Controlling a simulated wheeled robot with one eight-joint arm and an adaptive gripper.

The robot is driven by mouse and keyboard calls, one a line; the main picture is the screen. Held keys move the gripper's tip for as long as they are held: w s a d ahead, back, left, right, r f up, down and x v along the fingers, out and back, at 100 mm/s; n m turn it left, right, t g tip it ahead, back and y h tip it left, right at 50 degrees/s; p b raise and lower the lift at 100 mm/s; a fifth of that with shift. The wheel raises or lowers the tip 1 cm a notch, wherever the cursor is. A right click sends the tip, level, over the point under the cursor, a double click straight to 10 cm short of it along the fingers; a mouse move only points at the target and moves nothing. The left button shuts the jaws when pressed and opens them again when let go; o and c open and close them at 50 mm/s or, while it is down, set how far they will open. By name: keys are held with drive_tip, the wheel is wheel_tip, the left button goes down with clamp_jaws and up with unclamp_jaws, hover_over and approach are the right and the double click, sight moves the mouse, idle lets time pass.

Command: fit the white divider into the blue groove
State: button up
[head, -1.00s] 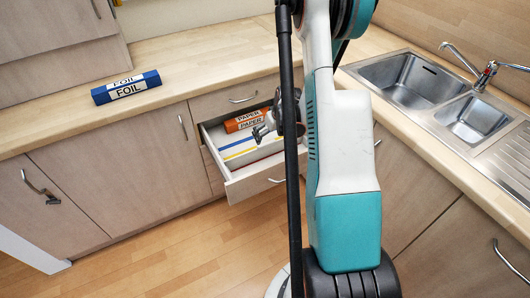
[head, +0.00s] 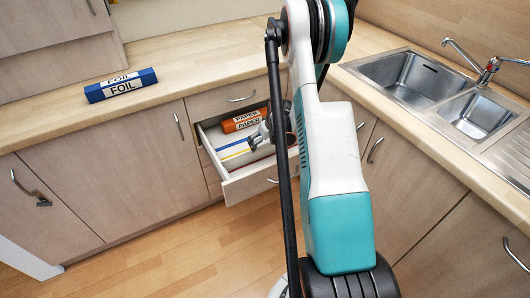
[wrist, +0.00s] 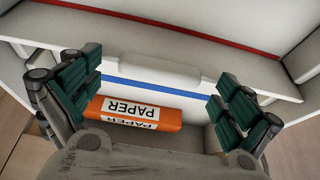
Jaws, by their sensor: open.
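The white divider (wrist: 240,82) spans the open drawer in the wrist view, with a thicker tab (wrist: 160,70) at its middle. The blue groove (wrist: 150,89) shows as a line between the divider and the orange PAPER box; it also shows in the head view (head: 234,144). My gripper (wrist: 158,95) is open and empty, with its green-padded fingers wide apart to either side of the tab in the picture. I cannot tell how far it is above the divider. In the head view my gripper (head: 257,142) is over the drawer, partly hidden by my arm.
The orange PAPER box (wrist: 132,112) lies in the drawer beside the blue line. A red line (wrist: 180,22) is beyond the divider; a yellow line (head: 235,155) shows in the head view. The drawer front (head: 250,184) is pulled out. A FOIL box (head: 121,86) lies on the worktop.

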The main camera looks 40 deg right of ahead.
drive_tip(key=c, duration=1.5)
drive_tip(key=shift+r, duration=0.1)
